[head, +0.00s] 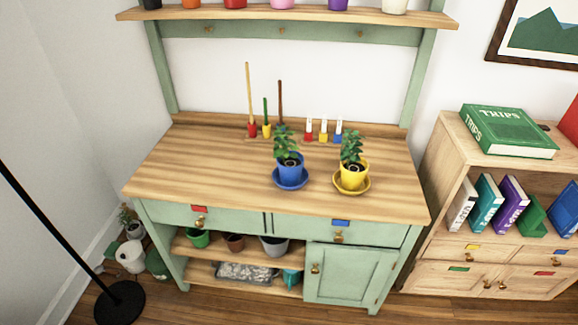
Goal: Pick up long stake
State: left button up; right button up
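Several thin stakes stand upright at the back of the potting table (200,160). The tallest is a light wooden stake (249,92), with its base in a red holder (252,129). To its right a short green stake (265,110) stands in a yellow holder (266,130). A dark brown stake (280,100) of middle height stands beside it, its base partly hidden behind a plant. Neither of my grippers is in view.
A plant in a blue pot (291,166) and one in a yellow pot (354,174) stand on saucers in front. Small tools with red, yellow and blue parts (323,130) stand behind them. A shelf (440,18) hangs above. The tabletop's left side is clear.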

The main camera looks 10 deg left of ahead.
aim_at(247, 66)
jog(key=i+j, duration=1.35)
jog(key=z, duration=0.8)
jog(key=i+j, duration=0.05)
